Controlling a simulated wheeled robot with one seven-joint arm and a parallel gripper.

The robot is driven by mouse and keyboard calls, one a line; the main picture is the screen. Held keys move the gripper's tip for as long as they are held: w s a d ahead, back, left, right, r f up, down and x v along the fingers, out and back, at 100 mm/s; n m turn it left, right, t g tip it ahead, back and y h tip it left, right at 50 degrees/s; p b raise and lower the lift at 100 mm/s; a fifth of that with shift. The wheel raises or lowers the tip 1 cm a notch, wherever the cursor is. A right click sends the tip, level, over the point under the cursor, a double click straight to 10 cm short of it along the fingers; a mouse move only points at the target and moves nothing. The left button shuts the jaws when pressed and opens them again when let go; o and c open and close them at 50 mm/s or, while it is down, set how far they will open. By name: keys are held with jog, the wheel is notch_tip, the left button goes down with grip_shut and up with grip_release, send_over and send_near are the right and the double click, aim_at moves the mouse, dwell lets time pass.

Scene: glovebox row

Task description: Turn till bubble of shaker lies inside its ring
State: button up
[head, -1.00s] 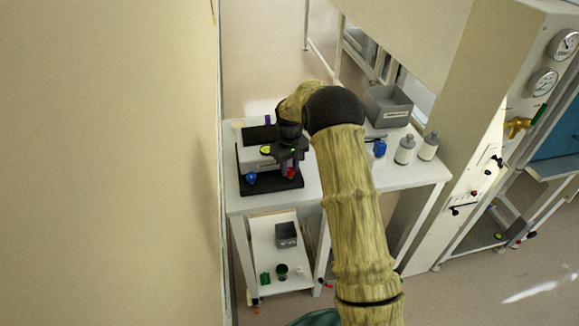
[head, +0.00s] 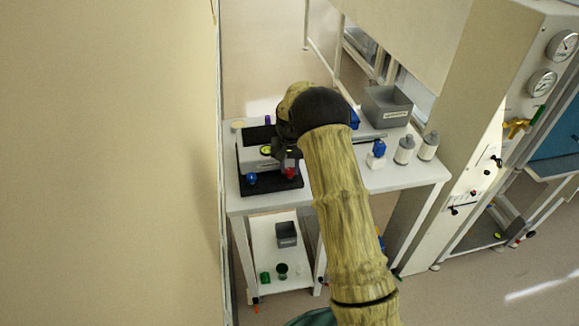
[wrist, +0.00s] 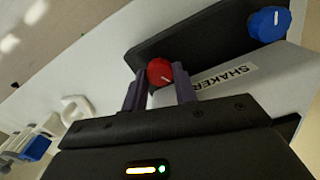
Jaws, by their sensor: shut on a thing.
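The shaker (head: 257,161) stands on the white table, with a black base plate and a SHAKER label (wrist: 222,78) in the wrist view. A yellow-green round level (head: 266,150) shows on its top, partly beside my gripper; it is too small to tell where the bubble lies in its ring. A red knob (wrist: 160,72) is at the front right and a blue knob (wrist: 268,24) at the front left; the blue one also shows in the head view (head: 251,178). My gripper (wrist: 160,86) is shut on the red knob, its purple fingers on either side.
Two grey-capped bottles (head: 404,150) and a blue-capped white bottle (head: 377,152) stand to the right on the table. A grey bin (head: 387,106) is behind them. A beige wall (head: 110,160) runs close along the left.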

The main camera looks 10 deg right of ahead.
aim_at(290, 170)
jog(key=shift+w+r, duration=0.1)
dwell(0.3)
jog(key=o, duration=1)
notch_tip(290, 170, up, 17)
jog(key=shift+r+b, duration=0.15)
jog(key=shift+b, duration=0.8)
jog(key=s+f+n+t, duration=0.1)
jog(key=s+f, duration=0.1)
jog(key=s, duration=0.8)
jog(key=s+f+n, duration=0.1)
jog(key=s+f, duration=0.2)
jog(key=s, duration=0.7)
jog(key=s+d+f+t, duration=0.1)
jog(key=s+f, duration=0.2)
jog(key=s, duration=0.8)
jog(key=shift+s+n+t, duration=0.1)
jog(key=shift+n+t, duration=0.2)
jog(key=shift+n, duration=0.1)
